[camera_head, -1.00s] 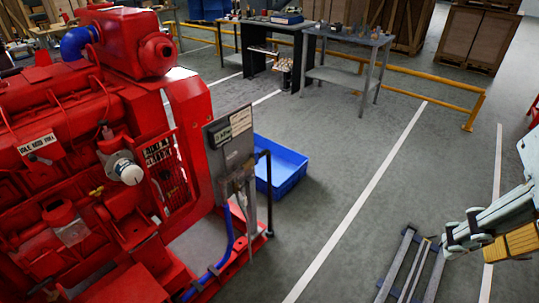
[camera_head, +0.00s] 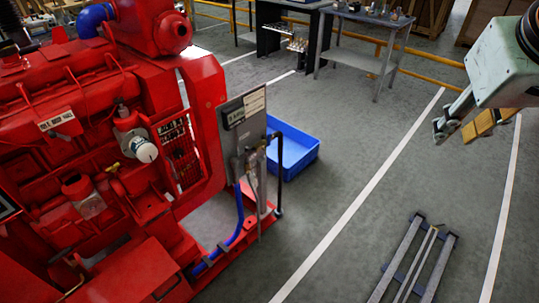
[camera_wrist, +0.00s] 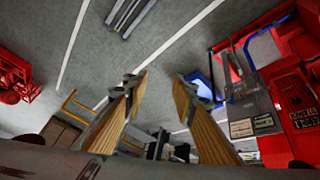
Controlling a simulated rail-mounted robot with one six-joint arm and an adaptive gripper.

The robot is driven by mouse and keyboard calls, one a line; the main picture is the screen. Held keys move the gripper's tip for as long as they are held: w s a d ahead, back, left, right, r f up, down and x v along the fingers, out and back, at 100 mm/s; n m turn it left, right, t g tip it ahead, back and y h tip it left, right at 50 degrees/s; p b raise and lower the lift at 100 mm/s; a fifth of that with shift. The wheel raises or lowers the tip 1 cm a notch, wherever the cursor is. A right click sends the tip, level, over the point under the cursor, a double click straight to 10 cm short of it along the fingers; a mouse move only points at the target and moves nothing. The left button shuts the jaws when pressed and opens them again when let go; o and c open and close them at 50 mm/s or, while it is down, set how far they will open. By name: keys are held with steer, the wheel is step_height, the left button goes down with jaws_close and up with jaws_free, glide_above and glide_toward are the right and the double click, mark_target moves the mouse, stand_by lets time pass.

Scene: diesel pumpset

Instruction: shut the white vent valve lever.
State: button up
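I cannot make out a white vent valve lever for certain in either view. The red diesel engine (camera_head: 95,130) fills the left of the head view, with a white round cap (camera_head: 145,150) on its near side. My gripper (camera_wrist: 160,82) is open and empty in the wrist view, its two wood-coloured finger pads apart with grey floor between them. In the head view my gripper (camera_head: 462,128) hangs over the floor at the right, well away from the engine. The engine (camera_wrist: 295,85) shows at the right of the wrist view.
A grey panel box (camera_head: 243,115) stands at the engine's end, with a blue bin (camera_head: 292,152) on the floor behind it. Work tables (camera_head: 365,30) and a yellow rail (camera_head: 438,58) stand at the back. A grey floor frame (camera_head: 415,262) lies at front right. The floor between is clear.

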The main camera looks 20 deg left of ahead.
steer(key=w+a+f+n+t+y+p, duration=0.1)
steer(key=w+a+f+n, duration=0.2)
steer(key=w, duration=1.1)
steer(key=w+a+f+n+t+p, duration=0.1)
steer(key=w+a+f+t, duration=0.2)
steer(key=w, duration=1.1)
steer(key=w+a+f+n+y+p, duration=0.1)
steer(key=w+a+f+n+y, duration=0.1)
steer(key=w+a+f, duration=0.55)
steer(key=w+a+f+n+y+p, duration=0.1)
steer(key=w+a+f+n+y, duration=0.15)
steer(key=w+a+f, duration=0.5)
steer(key=s+a+f+n+g+y+p, duration=0.1)
steer(key=a+f+y, duration=0.35)
steer(key=f, duration=0.75)
steer(key=a+f+n+y+p, duration=0.1)
steer(key=a+f, duration=0.6)
steer(key=f, duration=0.5)
steer(key=s+a+f+y+p, duration=0.1)
steer(key=s+a+f+y, duration=0.2)
steer(key=s+f, duration=0.5)
steer(key=s+a+f+y+p, duration=0.1)
steer(key=s+a+f+y, duration=0.1)
steer(key=s+f, duration=0.6)
steer(key=shift+s+a+g+y, duration=0.4)
steer(key=shift+s+a, duration=0.15)
steer(key=shift+s, duration=0.15)
